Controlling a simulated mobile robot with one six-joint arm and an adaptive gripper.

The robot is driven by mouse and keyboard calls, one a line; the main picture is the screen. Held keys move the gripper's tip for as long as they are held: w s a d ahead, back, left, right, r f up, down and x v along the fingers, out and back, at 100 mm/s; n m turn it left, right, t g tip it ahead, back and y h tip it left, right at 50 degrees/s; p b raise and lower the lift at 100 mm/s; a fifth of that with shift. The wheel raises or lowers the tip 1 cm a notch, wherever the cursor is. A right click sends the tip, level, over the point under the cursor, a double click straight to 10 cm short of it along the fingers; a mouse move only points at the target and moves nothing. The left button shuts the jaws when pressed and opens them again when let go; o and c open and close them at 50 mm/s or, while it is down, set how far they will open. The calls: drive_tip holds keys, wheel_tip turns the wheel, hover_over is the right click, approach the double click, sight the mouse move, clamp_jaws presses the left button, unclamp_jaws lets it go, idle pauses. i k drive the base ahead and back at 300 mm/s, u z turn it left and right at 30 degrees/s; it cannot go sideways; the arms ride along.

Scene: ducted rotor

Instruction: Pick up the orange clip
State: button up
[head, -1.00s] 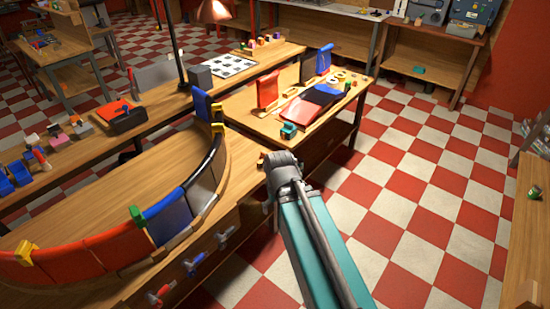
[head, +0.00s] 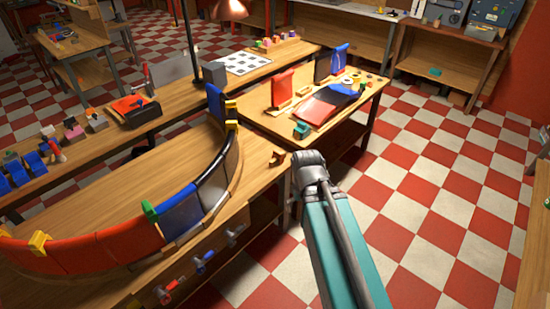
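A small orange-brown piece (head: 277,157), which looks like the orange clip, sits on the right corner of the near wooden bench (head: 250,182), close to the end of the curved wall. It is small, so its exact shape is hard to tell. My teal arm rises from the bottom right, and its grey joint is just right of this piece in the picture. My gripper is not visible; it is hidden beyond or below that joint.
The curved wall of red, blue and black panels (head: 171,212) carries yellow clips (head: 231,112) and a green clip (head: 149,210). Coloured clamps (head: 203,261) stick out from the bench front. A side table (head: 262,95) holds panels and a teal piece (head: 301,130). Checkered floor at right is open.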

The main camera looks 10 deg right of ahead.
sight(277, 154)
drive_tip(key=k, duration=0.65)
drive_tip(key=z, duration=0.3)
drive_tip(key=i, duration=1.6)
drive_tip(key=u, duration=0.45)
